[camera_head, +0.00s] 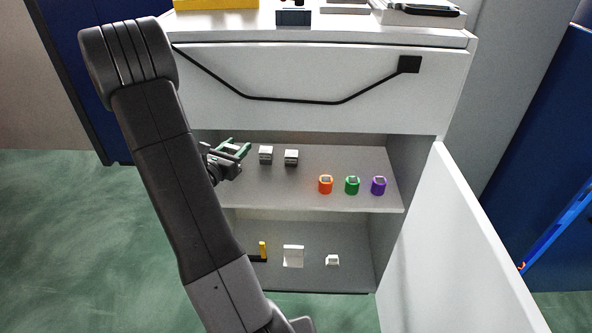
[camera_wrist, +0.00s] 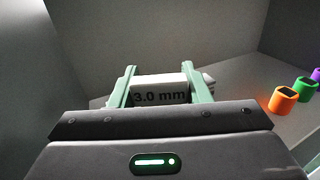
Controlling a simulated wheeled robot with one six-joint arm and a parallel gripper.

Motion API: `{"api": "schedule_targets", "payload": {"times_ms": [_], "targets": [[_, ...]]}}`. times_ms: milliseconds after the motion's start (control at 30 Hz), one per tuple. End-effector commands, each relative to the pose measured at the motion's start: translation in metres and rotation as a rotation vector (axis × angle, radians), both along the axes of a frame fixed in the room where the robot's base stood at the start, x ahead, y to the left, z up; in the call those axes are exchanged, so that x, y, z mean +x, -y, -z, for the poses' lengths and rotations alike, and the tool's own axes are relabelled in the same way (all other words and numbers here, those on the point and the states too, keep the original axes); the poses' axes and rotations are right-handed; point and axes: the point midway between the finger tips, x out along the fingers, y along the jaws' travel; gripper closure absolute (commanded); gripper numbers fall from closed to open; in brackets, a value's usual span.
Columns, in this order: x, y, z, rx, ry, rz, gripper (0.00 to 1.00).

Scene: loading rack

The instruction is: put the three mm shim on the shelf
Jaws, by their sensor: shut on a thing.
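My gripper (camera_head: 232,160) is inside the open cabinet, at the left part of the upper shelf (camera_head: 340,160). In the wrist view its two green fingers (camera_wrist: 160,92) are shut on the three mm shim (camera_wrist: 160,97), a pale block with "3.0 mm" in dark print on its near face. In the head view the held shim cannot be made out behind the gripper. Two similar small grey-white blocks stand on the shelf to the right of the gripper, a left one (camera_head: 266,155) and a right one (camera_head: 291,158). Whether the held shim touches the shelf I cannot tell.
The lower shelf (camera_head: 345,278) holds a yellow-and-black item (camera_head: 262,250) and white pieces (camera_head: 293,256). An open white door (camera_head: 450,250) stands at right.

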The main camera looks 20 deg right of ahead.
Motion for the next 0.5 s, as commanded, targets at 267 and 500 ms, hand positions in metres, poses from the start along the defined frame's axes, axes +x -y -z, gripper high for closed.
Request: {"api": "schedule_targets", "payload": {"times_ms": [267, 500], "targets": [[0.000, 0.000, 0.049, -0.003, -0.005, -0.001, 0.83], [0.000, 0.000, 0.065, -0.001, -0.001, -0.001, 0.83]]}}
